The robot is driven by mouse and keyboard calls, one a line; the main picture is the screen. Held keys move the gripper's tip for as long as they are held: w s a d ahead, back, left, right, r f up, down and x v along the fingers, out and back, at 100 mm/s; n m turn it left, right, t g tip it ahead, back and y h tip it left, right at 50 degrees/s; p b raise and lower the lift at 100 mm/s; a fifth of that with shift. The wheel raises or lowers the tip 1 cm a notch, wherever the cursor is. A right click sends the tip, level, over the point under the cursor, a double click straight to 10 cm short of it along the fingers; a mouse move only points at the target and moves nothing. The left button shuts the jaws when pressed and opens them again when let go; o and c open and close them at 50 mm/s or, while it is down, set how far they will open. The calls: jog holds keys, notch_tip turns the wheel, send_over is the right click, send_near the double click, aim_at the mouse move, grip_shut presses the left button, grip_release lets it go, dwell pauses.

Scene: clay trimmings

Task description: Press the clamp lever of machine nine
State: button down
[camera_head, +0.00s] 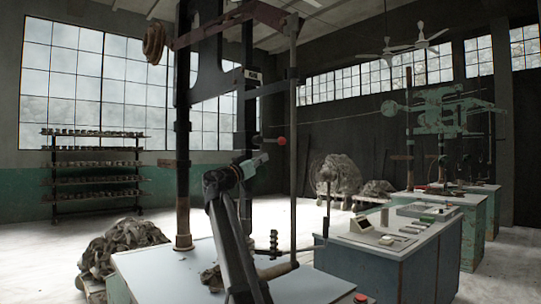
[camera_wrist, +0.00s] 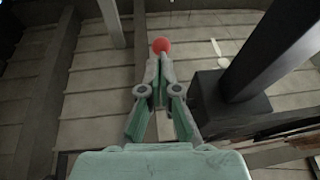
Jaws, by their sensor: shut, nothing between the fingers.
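The machine (camera_head: 212,72) stands close in front of me with dark posts and a small label plate (camera_head: 253,73), too small to read surely. A lever with a red ball knob (camera_head: 282,141) sticks out to the right from its post. My gripper (camera_head: 264,157) is shut and empty, just below and left of the knob. In the wrist view the red knob (camera_wrist: 161,45) shows right past the closed fingertips of my gripper (camera_wrist: 157,60). I cannot tell whether they touch.
A dark post (camera_wrist: 275,50) rises right of my fingers. More benches (camera_head: 385,235) stand at right, clay heaps (camera_head: 120,242) at left.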

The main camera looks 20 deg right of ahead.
jog(key=v, duration=0.2)
jog(key=shift+s+a+f, duration=0.15)
jog(key=shift+a, duration=0.05)
jog(key=shift+f, duration=0.1)
